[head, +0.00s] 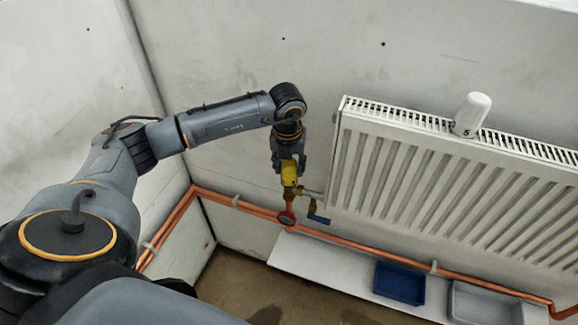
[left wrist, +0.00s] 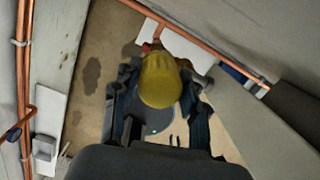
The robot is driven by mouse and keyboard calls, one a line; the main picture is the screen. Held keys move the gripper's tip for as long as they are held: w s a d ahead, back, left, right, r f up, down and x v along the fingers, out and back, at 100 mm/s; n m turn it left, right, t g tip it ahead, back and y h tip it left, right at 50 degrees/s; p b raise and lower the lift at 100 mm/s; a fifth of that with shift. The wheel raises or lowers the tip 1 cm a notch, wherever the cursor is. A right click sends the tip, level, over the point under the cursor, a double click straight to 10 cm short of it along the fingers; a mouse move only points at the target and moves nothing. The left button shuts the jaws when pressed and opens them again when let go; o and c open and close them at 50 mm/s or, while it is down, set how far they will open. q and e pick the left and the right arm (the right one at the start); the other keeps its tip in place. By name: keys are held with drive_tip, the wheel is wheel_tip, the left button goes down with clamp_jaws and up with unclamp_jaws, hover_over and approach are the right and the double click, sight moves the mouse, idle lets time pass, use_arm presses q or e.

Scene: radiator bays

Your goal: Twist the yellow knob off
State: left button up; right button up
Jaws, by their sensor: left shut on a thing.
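The yellow knob (head: 290,173) is near the left end of the radiator, directly above a brass valve body (head: 291,193) on the copper pipe. My left gripper (head: 289,168) points down and is shut on the knob. In the left wrist view the knob (left wrist: 161,82) sits between the two dark fingers (left wrist: 155,105), and it hides most of what lies beyond it. Knob and valve appear in line, but I cannot tell whether they are still joined. My right gripper is not in view.
The white radiator (head: 440,190) fills the right, with a white knob (head: 472,114) on top. A blue lever (head: 319,218) is close below the gripper. Copper pipes (head: 350,245) run along the wall. A blue tray (head: 400,284) and grey tray (head: 485,304) sit on a white ledge.

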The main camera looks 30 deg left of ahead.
use_arm(q)
drive_tip(key=shift+s+f, duration=0.1)
drive_tip(key=shift+f, duration=0.05)
drive_tip(key=n, duration=0.5)
drive_tip(key=shift+y+p, duration=0.3)
drive_tip(key=shift+r+p, duration=0.35)
drive_tip(key=shift+r, duration=0.35)
drive_tip(key=shift+r, duration=0.1)
drive_tip(key=shift+r+p, duration=1.6)
drive_tip(key=shift+r, duration=0.8)
